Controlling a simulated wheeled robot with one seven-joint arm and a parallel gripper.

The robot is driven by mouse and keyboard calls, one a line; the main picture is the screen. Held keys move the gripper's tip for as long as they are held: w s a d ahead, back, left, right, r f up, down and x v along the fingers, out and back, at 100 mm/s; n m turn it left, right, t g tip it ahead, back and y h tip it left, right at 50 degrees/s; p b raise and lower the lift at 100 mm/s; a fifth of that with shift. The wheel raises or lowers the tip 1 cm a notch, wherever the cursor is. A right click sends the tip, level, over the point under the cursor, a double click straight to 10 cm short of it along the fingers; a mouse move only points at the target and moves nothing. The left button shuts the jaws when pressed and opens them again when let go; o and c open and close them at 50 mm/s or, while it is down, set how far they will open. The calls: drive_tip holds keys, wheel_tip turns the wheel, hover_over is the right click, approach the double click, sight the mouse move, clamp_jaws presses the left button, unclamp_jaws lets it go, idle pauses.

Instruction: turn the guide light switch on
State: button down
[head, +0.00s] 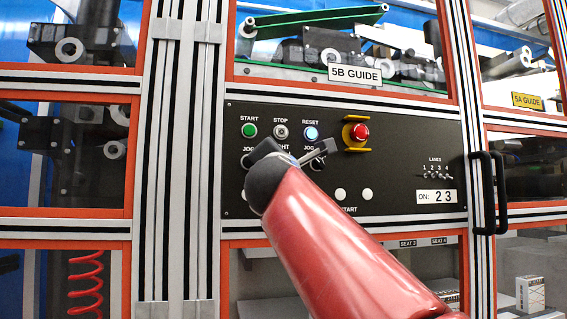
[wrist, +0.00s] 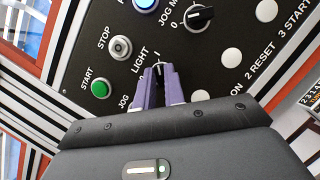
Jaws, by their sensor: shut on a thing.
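The guide light switch is a small dark knob (wrist: 159,74) under the LIGHT label on the black control panel (head: 420,140). In the wrist view, the two purple fingers of my gripper (wrist: 160,86) are closed on either side of it. The fingers hide most of the knob, so its exact angle cannot be read. In the head view my gripper and red arm cover the switch, with only part of the LIGHT label showing.
Close by are the green START button (head: 249,130), the STOP button (head: 281,131), the lit blue RESET button (head: 311,132) and a black JOG MODE knob (wrist: 198,17). A red emergency button (head: 360,132) with a yellow guard is farther right. A black door handle (head: 486,190) stands beyond.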

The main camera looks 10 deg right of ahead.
drive_tip(key=c, duration=1.5)
unclamp_jaws()
drive_tip(key=shift+w, duration=0.15)
drive_tip(key=b+v, duration=0.2)
drive_tip(key=v, duration=0.6)
drive_tip(key=shift+d, duration=0.1)
